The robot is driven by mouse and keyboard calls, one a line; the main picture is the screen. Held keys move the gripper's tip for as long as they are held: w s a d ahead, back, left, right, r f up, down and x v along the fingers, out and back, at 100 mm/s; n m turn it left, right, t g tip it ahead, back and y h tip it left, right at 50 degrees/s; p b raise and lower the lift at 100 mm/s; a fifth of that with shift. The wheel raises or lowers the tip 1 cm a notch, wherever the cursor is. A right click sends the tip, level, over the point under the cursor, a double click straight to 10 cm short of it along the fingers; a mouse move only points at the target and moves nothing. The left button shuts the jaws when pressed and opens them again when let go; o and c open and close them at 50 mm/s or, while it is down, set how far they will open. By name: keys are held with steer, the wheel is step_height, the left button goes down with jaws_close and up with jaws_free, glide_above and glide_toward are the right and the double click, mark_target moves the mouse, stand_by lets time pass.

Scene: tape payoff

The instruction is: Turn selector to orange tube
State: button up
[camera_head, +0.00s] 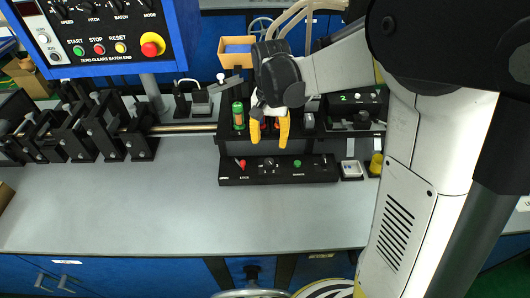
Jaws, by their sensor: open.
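A black control strip (280,179) lies on the bench below my gripper (269,138). A small dark selector knob (268,164) sits at its middle, between a red control (242,163) and a green control (297,163). The direction the knob points is too small to tell. My gripper's two yellow fingers hang down apart and empty, behind and above the strip in the picture, not visibly touching the knob.
A blue control panel (100,35) hangs at the upper left. Black roller brackets (90,130) stand at left on the bench. A yellow-capped item (376,164) and a small tray (351,170) are right of the strip. The front bench (170,210) is clear.

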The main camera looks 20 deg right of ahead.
mark_target(269, 161)
step_height(269, 161, down, 10)
steer(key=b, duration=0.3)
steer(key=shift+b, duration=0.3)
jaws_close()
